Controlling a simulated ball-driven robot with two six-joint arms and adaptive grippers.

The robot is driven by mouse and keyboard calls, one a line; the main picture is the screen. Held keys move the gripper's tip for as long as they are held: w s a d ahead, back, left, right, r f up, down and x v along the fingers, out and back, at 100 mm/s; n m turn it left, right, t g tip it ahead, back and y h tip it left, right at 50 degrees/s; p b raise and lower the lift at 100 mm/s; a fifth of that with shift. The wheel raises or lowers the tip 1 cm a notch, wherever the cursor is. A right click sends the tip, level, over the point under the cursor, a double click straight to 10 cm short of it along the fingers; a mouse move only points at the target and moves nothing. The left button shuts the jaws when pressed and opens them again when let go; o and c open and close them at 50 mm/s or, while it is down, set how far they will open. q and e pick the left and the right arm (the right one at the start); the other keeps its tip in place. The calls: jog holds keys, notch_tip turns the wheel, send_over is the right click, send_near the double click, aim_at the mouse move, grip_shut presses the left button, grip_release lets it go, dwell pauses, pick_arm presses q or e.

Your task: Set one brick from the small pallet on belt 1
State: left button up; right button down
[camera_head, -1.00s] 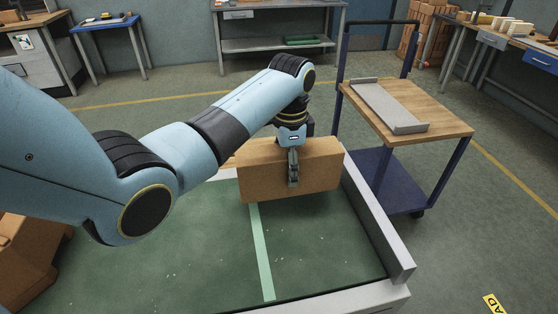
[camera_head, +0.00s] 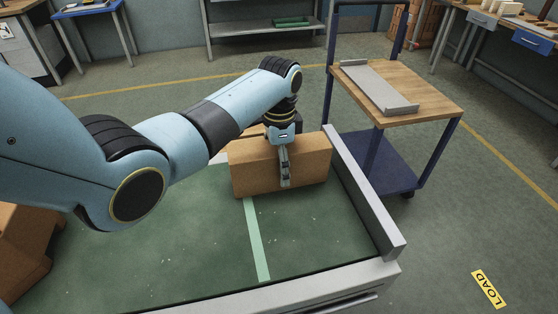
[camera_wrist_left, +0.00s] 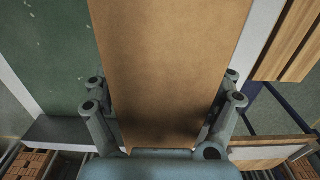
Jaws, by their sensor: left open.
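An orange-brown brick (camera_head: 250,170) rests on the green surface of a belt (camera_head: 180,250), by a grey end rail (camera_head: 365,195). I cannot tell the belt's number. My left gripper (camera_head: 285,180) is over the brick from above, open. One finger shows in front of the near face; the other is hidden behind it in the head view. In the left wrist view, the brick (camera_wrist_left: 170,60) fills the middle, with the gripper's fingers (camera_wrist_left: 165,115) on either side. Wooden slats (camera_wrist_left: 290,40), possibly the small pallet, lie beyond the belt's pale edge. My right gripper is not in view.
A blue cart (camera_head: 420,95) with a wooden top and a grey tray (camera_head: 378,88) stands right of the belt. Orange blocks (camera_head: 25,245) are at the lower left. A LOAD floor sign (camera_head: 488,290) lies at the lower right. The belt in front of the brick is clear.

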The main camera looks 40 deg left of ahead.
pick_arm(q)
notch_tip(320, 180, up, 12)
jog(key=shift+r, duration=0.1)
dwell(0.5)
dwell(0.5)
